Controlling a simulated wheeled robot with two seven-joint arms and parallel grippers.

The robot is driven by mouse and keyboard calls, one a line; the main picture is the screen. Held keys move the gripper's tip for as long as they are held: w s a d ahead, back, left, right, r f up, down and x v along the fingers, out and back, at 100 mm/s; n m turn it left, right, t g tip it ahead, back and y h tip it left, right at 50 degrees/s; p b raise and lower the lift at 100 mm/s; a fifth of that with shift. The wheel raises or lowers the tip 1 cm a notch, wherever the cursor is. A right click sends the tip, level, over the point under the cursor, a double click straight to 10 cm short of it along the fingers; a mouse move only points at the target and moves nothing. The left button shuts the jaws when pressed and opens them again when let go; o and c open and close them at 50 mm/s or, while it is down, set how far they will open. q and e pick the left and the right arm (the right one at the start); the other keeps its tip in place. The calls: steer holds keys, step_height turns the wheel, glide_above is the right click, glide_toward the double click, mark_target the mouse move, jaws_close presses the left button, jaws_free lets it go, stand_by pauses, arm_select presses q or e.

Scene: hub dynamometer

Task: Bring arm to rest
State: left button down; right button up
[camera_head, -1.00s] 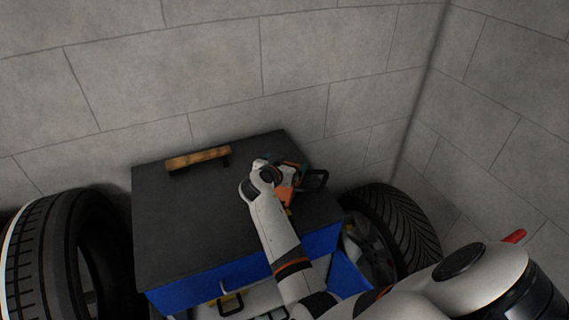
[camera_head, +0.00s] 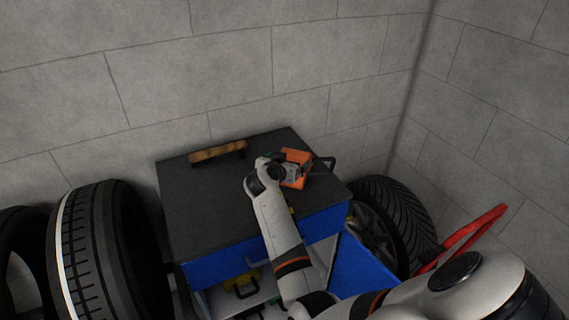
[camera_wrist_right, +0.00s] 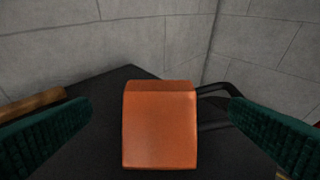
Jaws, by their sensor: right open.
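My right arm (camera_head: 280,228) reaches over the dark top of a blue cabinet. Its gripper (camera_wrist_right: 160,125) shows in the wrist view as two green-padded fingers spread wide apart. An orange block-like object (camera_wrist_right: 160,132) lies between the fingers in that view, with a gap on each side. In the head view the orange object (camera_head: 300,156) is on the cabinet top, just beyond the wrist, which partly hides it. My left gripper is not in view.
The cabinet top (camera_head: 205,205) also bears a wooden-handled piece (camera_head: 217,152) at the back left and a black loop handle (camera_head: 326,166). A blue drawer stands open (camera_head: 358,268). Tyres stand left (camera_head: 92,250) and right (camera_head: 392,215). A red bar (camera_head: 470,236) is at the right.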

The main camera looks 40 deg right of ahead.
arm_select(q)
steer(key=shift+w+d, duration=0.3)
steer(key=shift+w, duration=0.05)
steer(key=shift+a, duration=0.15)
